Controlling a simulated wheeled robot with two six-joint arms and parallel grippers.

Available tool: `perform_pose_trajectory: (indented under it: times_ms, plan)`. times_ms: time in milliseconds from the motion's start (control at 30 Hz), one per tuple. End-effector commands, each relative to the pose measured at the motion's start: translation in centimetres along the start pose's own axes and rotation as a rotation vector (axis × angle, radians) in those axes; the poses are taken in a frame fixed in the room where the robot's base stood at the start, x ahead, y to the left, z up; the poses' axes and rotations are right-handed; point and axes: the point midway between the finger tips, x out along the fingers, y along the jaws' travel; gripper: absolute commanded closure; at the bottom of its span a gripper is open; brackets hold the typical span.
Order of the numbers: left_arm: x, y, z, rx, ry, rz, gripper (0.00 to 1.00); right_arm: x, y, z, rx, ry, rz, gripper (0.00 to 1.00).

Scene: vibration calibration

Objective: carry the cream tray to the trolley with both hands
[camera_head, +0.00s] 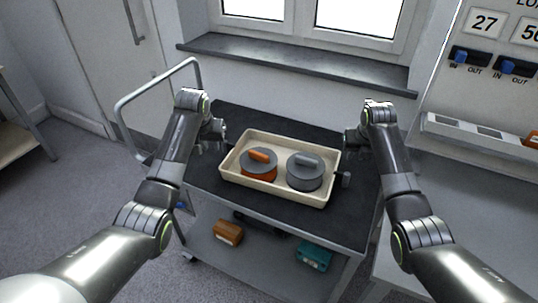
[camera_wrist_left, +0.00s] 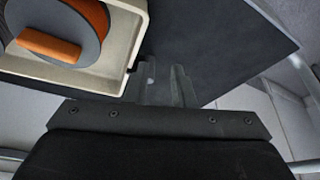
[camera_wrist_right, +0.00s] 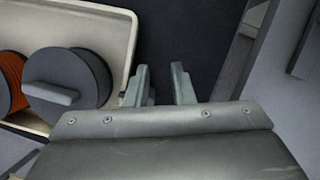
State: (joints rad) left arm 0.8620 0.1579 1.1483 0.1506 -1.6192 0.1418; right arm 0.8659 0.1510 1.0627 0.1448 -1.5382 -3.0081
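The cream tray (camera_head: 275,192) rests on the dark top of the trolley (camera_head: 240,122). In it are an orange-and-grey round piece with an orange handle (camera_head: 259,163) and a grey round piece with a grey handle (camera_head: 305,172). My left gripper (camera_head: 218,136) is at the tray's left end, open and empty; its parted fingers (camera_wrist_left: 163,82) show beside the tray's rim (camera_wrist_left: 132,55). My right gripper (camera_head: 350,140) is near the right end, open and empty; its fingers (camera_wrist_right: 160,84) are apart, beside the tray rim (camera_wrist_right: 124,45). A dark handle (camera_head: 345,179) shows at the tray's right end.
The trolley's lower shelf holds a brown box (camera_head: 228,233) and a teal box (camera_head: 313,255). Its push bar (camera_head: 158,84) rises at the left. A grey bench (camera_head: 465,190) with a panel and compartments stands at the right. A window sill (camera_head: 290,62) lies behind.

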Motion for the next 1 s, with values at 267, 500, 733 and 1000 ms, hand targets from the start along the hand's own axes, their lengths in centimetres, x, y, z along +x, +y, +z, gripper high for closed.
perform_pose_trajectory:
  times_ms: [267,500,733,1000]
  plan:
    - [-5.7,0.0,-0.1,0.000,0.005,0.001,0.78,0.0,0.0,0.0,0.000,0.000,0.000,0.78]
    - [-9.0,0.0,-0.1,0.000,0.003,0.000,0.78,0.0,0.0,0.0,0.000,0.000,0.000,0.78]
    - [-9.7,0.0,0.0,0.000,0.000,0.001,0.78,-0.9,0.0,0.1,0.000,-0.003,0.000,0.78]
    - [-9.7,0.0,0.0,0.000,0.000,0.001,0.78,-5.5,0.0,0.1,-0.001,-0.005,0.000,0.78]
